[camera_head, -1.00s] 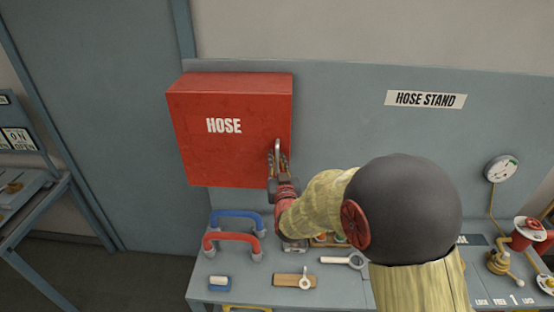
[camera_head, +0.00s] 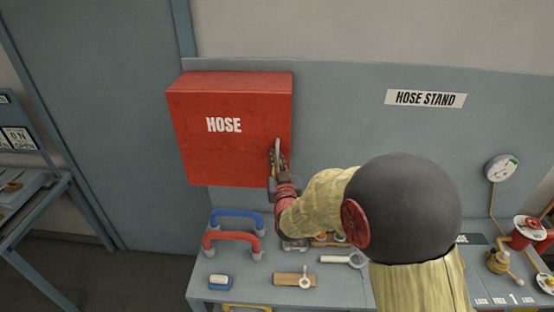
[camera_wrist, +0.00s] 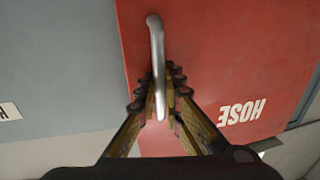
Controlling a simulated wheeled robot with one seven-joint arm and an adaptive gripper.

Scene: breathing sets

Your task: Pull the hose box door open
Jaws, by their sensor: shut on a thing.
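The red hose box (camera_head: 230,150) hangs on the grey panel, with the white word HOSE on its door. The door (camera_wrist: 225,60) looks shut in the head view. Its bare metal handle (camera_wrist: 157,50) is a vertical bar near the door's right edge, and its top also shows in the head view (camera_head: 278,146). My gripper (camera_wrist: 160,90) is at the handle with one finger on each side. It is shut on the handle. The lower part of the handle is hidden by my gripper in the head view.
A gauge (camera_head: 502,168) and red valve stand at right.

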